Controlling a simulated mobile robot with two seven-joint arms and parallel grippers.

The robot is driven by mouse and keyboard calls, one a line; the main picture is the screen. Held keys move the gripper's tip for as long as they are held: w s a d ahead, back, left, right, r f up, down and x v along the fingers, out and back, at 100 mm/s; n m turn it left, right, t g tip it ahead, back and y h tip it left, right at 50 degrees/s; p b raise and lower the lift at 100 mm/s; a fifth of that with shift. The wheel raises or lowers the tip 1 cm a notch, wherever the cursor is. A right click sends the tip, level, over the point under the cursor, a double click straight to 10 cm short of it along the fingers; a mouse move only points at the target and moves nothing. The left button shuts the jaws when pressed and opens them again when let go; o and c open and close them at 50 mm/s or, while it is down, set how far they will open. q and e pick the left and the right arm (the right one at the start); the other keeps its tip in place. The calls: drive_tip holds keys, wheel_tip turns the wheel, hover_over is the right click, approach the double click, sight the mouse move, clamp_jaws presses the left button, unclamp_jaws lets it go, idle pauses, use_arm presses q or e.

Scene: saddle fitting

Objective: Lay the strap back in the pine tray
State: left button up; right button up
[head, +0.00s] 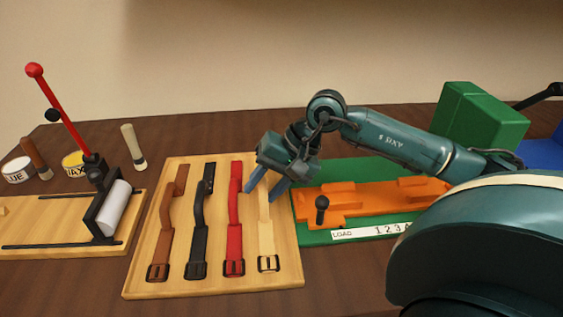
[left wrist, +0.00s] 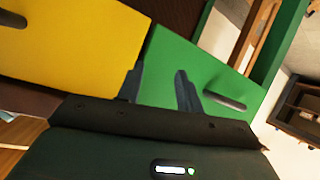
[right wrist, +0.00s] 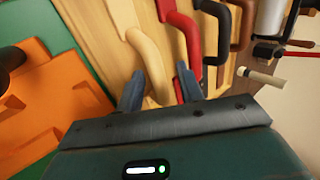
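The pine tray (head: 140,280) lies on the table in the middle of the head view. A brown strap (head: 170,215), a black strap (head: 198,215), a red strap (head: 234,215) and a cream strap (head: 266,228) lie in it side by side, buckles toward the front. My right gripper (head: 265,189) is over the upper end of the cream strap. In the right wrist view its fingers (right wrist: 160,92) are apart, with the cream strap (right wrist: 150,48) running between them. My left gripper (left wrist: 159,88) shows only in the left wrist view, open and empty.
An orange fixture (head: 350,203) on a green base stands right of the tray, with a green block (head: 482,118) behind. A red-levered roller press (head: 116,208) stands left. Yellow (left wrist: 75,45) and green (left wrist: 205,75) panels face my left gripper.

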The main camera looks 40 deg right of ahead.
drive_tip(key=b+v, duration=0.1)
drive_tip(key=v, duration=1)
drive_tip(key=shift+r, duration=0.2)
